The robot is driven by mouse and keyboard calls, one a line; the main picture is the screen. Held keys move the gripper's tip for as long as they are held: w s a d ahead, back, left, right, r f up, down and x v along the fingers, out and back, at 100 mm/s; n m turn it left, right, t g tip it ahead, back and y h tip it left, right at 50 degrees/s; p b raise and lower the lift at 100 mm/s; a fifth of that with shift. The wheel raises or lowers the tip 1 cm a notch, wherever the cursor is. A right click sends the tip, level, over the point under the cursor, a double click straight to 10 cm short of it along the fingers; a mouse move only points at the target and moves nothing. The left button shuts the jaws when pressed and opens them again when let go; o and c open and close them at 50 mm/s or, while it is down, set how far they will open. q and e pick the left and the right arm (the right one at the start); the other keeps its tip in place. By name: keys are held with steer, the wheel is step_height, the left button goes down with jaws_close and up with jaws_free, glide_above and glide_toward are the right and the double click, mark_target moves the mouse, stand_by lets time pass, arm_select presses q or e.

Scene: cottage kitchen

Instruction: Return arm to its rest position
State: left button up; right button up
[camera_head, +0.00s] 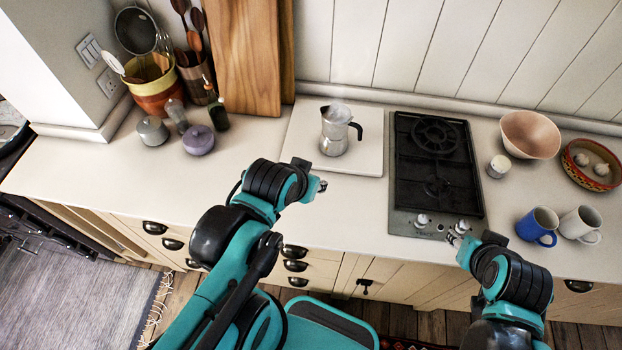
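My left arm comes in from the lower left, and its gripper (322,186) is over the counter's front part, just in front of the white board (362,160). Its fingers are small and seen at an angle, and nothing shows between them. My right gripper (452,238) is at the front edge of the hob, close to its knobs. Its fingers are too small to read clearly, and I see no object in them. A silver moka pot (334,132) with a black handle stands upright on the white board, apart from both grippers.
A black gas hob (437,165) is right of the board. A blue mug (538,226), a white mug (580,224), a pink bowl (530,134) and a small white jar (498,166) stand further right. Jars and utensils crowd the back left. The counter's left front (100,185) is clear.

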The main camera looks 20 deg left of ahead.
steer(key=shift+w, duration=0.1)
step_height(320, 180, down, 11)
steer(key=b, duration=1)
steer(key=shift+b, duration=0.35)
steer(key=shift+r, duration=0.1)
